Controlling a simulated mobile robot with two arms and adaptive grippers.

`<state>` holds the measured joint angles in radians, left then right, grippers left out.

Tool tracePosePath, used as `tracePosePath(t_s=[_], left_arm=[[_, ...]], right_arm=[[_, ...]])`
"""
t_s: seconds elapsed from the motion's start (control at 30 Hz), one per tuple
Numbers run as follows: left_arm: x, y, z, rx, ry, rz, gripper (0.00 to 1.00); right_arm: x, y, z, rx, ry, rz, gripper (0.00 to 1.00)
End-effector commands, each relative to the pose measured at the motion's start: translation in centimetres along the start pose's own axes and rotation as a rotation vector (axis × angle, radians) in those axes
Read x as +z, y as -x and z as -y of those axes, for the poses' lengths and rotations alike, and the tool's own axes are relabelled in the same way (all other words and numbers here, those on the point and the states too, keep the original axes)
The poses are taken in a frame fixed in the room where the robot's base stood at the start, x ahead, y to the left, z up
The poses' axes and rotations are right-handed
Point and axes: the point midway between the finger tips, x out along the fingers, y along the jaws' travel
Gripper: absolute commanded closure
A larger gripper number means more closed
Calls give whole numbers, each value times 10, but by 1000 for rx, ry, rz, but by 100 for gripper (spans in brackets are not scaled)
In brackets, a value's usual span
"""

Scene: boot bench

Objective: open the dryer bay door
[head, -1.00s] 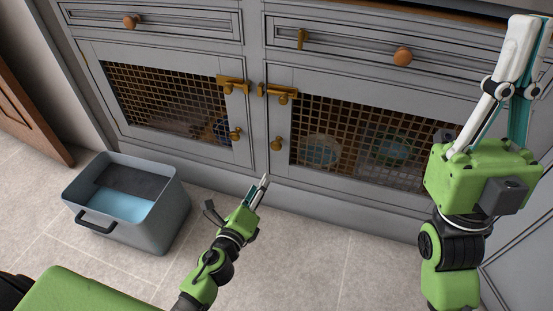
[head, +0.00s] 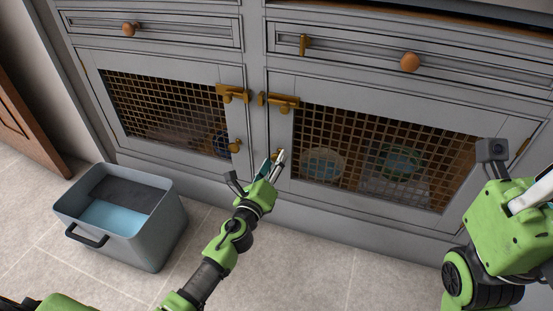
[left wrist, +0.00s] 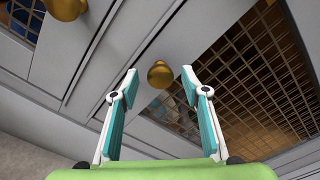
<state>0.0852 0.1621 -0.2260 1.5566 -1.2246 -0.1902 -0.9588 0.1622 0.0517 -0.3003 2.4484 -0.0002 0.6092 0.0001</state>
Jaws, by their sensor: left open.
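Two grey doors with brass mesh stand shut side by side: a left door (head: 180,155) and a right door (head: 365,205). I cannot tell from a label which is the dryer bay door. My left gripper (head: 274,160) is open in front of the right door's inner edge. In the left wrist view, that door's round brass knob (left wrist: 160,74) shows between the fingertips, with nothing gripped. In the head view the fingers mostly hide this knob. The left door has its own knob (head: 235,146). My right gripper (head: 535,195) is at the right edge, its fingers cut off.
Brass latches sit at the top inner corners of the left door (head: 232,93) and right door (head: 278,101). Drawers (head: 350,48) run above. A grey bin (head: 158,238) stands on the floor at left. Floor before the right door is clear.

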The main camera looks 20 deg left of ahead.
Motion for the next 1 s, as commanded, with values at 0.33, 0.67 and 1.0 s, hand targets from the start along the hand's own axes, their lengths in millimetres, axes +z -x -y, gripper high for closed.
tracePosePath(t_s=[0.33,0.67,1.0], left_arm=[[-1,-25,0,0,1,-1,58],[-1,-25,0,0,1,-1,86],[-4,-20,2,5,1,4,100]], right_arm=[[-1,-3,1,-5,2,-11,100],[-3,-5,1,-6,2,-20,100],[-3,-2,1,-5,2,-16,100]])
